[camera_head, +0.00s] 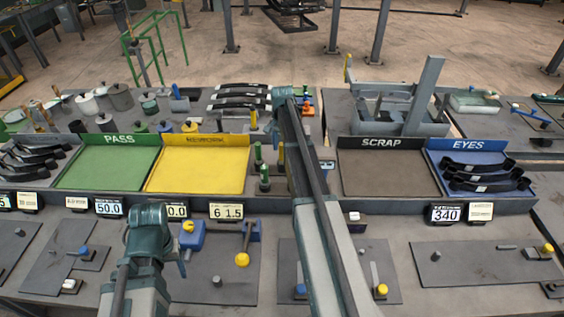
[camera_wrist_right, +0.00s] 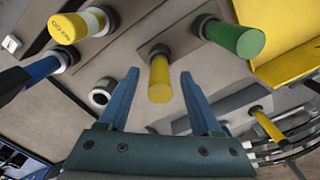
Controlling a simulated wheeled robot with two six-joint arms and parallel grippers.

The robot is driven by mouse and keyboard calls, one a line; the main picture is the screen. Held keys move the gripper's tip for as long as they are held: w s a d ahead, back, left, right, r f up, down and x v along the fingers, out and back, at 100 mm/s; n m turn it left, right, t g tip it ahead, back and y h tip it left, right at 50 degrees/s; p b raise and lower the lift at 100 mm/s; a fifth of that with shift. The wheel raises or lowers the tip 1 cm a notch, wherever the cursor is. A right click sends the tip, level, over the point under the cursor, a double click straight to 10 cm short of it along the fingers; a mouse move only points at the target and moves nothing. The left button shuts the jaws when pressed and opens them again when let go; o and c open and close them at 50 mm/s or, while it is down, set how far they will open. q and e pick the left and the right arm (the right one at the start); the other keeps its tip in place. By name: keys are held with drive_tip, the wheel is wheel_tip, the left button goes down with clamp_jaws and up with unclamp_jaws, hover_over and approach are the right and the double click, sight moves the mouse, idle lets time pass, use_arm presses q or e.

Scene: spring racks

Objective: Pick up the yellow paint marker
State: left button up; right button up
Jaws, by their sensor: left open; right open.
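A plain yellow cylinder (camera_wrist_right: 160,80) with a dark collar lies between and beyond my right fingertips in the right wrist view. A thinner yellow stick (camera_wrist_right: 268,125) stands near the springs on the right; I cannot tell for certain which of the two is the paint marker. Yellow also shows beside my right arm in the head view (camera_head: 281,153). My right gripper (camera_wrist_right: 160,92) is open and empty, apart from the cylinder. In the head view my right arm hides part of this area. My left gripper (camera_head: 150,220) is open over the front of the bench.
A green cylinder (camera_wrist_right: 237,40) and a lettered yellow cylinder (camera_wrist_right: 68,27) are close to my right gripper. The yellow rework tray (camera_head: 205,167) is left of my right arm, the scrap tray (camera_head: 385,172) right. Black springs (camera_head: 240,97) lie behind.

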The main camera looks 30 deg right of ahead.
drive_tip(key=shift+f+b, duration=0.4)
drive_tip(key=shift+f, duration=0.5)
use_arm(q)
drive_tip(key=shift+f, duration=0.8)
use_arm(e)
drive_tip(key=shift+r, duration=0.1)
drive_tip(key=shift+c, duration=0.5)
clamp_jaws()
use_arm(q)
drive_tip(key=shift+r, duration=0.15)
use_arm(e)
drive_tip(key=shift+r, duration=0.1)
use_arm(q)
wheel_tip(320, 180, up, 10)
drive_tip(key=p, duration=1)
use_arm(e)
wheel_tip(320, 180, up, 10)
drive_tip(key=shift+f, duration=0.1)
use_arm(q)
drive_tip(key=shift+p, duration=0.3)
